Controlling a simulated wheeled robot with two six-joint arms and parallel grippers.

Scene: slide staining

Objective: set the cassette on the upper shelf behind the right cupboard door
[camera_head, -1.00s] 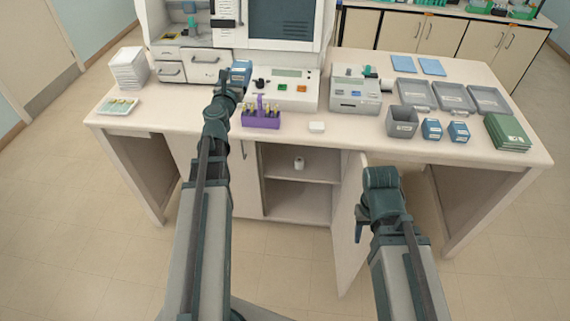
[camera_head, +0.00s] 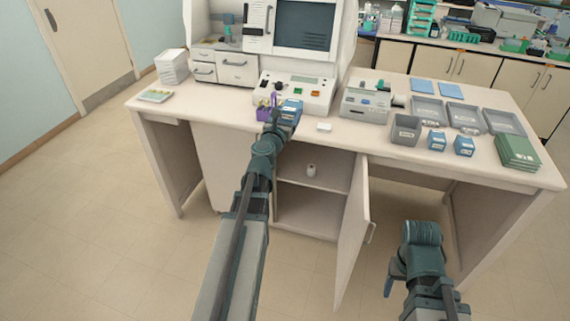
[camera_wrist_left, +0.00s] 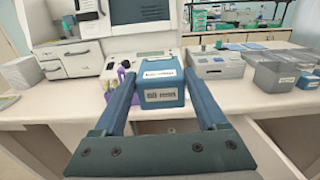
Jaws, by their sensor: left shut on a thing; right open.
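The cassette (camera_head: 291,108) is a blue box with white labels. My left gripper (camera_head: 284,117) is shut on it and holds it above the bench's front part, beside the purple rack. In the left wrist view the cassette (camera_wrist_left: 162,90) sits upright between the two fingers. The right cupboard door (camera_head: 353,230) stands open. Behind it the upper shelf (camera_head: 330,184) carries a small white jar (camera_head: 311,170); the rest of its visible surface is bare. My right gripper (camera_head: 394,278) is open and empty, right of the door and in front of the bench.
The purple rack (camera_head: 263,113) stands left of the cassette, and a small white block (camera_head: 324,127) lies to its right. A grey bin (camera_head: 405,130), two blue boxes (camera_head: 437,140) and grey trays (camera_head: 428,112) stand further right. The open door juts out between my arms.

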